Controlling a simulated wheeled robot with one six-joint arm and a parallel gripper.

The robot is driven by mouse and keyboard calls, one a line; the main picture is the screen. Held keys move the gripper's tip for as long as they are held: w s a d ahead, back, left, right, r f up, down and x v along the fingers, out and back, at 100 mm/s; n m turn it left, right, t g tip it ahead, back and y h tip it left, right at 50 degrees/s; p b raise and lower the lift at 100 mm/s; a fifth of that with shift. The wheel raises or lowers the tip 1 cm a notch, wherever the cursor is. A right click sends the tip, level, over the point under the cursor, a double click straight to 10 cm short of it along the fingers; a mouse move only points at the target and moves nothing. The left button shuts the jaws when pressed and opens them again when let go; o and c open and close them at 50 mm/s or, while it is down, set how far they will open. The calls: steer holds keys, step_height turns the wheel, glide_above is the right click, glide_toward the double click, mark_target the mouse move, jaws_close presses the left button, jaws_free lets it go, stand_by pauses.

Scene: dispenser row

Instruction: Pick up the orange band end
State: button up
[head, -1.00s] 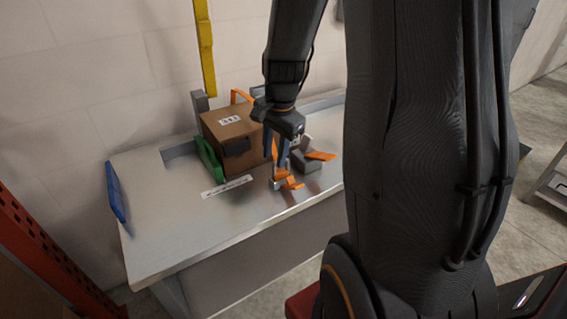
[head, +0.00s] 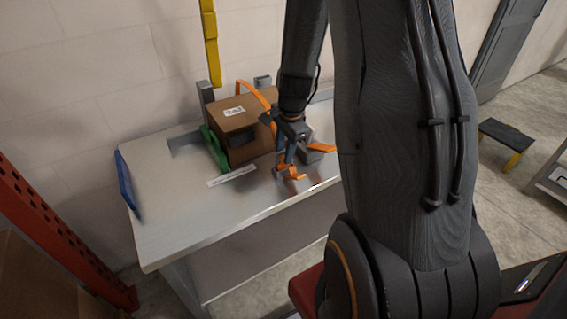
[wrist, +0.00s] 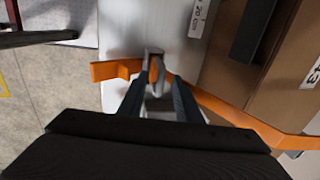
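An orange band (head: 257,96) arches over the brown carton (head: 240,140) and comes down at its near right side. In the wrist view the band (wrist: 222,107) runs from the carton to the fingertips. An orange piece (wrist: 153,69), apparently the band end, shows against a small grey block (wrist: 154,52) between my fingertips. My gripper (wrist: 156,80) points down at it, with a visible gap between its two fingers; firm contact is not clear. In the head view my gripper (head: 287,160) is low over the bench, just above orange parts (head: 291,173).
The carton stands on a pale metal bench (head: 170,220) against the wall, with a green part (head: 214,148) at its left. A grey block with an orange strip (head: 320,147) is right of my gripper. A blue panel (head: 128,183) edges the bench's left end.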

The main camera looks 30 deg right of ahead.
steer(key=shift+w+f, duration=0.1)
steer(key=shift+f, duration=0.25)
jaws_close()
steer(key=shift+r, duration=0.1)
